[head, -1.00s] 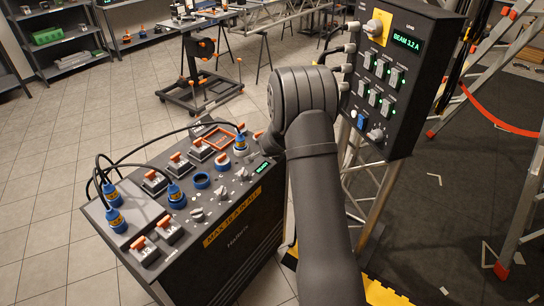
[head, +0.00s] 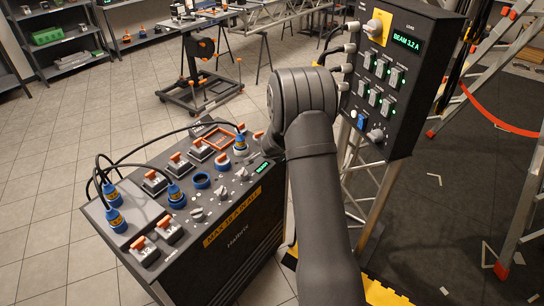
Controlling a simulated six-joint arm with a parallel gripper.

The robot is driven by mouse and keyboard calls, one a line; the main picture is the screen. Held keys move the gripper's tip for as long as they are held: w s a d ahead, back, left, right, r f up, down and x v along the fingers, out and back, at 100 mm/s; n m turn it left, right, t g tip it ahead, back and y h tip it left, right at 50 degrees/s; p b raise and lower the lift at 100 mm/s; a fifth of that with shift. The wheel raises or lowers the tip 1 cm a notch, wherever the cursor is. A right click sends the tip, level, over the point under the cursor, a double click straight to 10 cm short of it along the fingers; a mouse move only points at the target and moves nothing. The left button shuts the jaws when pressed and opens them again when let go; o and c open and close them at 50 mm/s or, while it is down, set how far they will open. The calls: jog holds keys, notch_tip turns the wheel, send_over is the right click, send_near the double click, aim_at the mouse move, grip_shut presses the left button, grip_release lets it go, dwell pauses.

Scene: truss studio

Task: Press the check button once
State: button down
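A dark upright panel (head: 408,75) stands at the right of centre. I cannot read a label marking the check button. My arm rises through the middle of the head view, left of the panel. My gripper cannot be made out; the arm hides that area.
A dark sloped console (head: 235,235) stands at the left of my arm, with orange-handled switches, blue sockets, plugged cables and small knobs. An aluminium ladder (head: 520,190) stands at the right. A wheeled cart (head: 203,85) and shelves (head: 65,40) stand behind on the tiled floor.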

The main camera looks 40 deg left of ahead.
jog(key=shift+f, duration=0.6)
dwell(0.7)
jog(key=shift+r, duration=0.9)
jog(key=shift+r, duration=2.5)
jog(key=shift+s+r, duration=0.1)
jog(key=v, duration=1.3)
jog(key=shift+s+d+r, duration=0.2)
jog(key=shift+s+r, duration=0.05)
dwell(1.8)
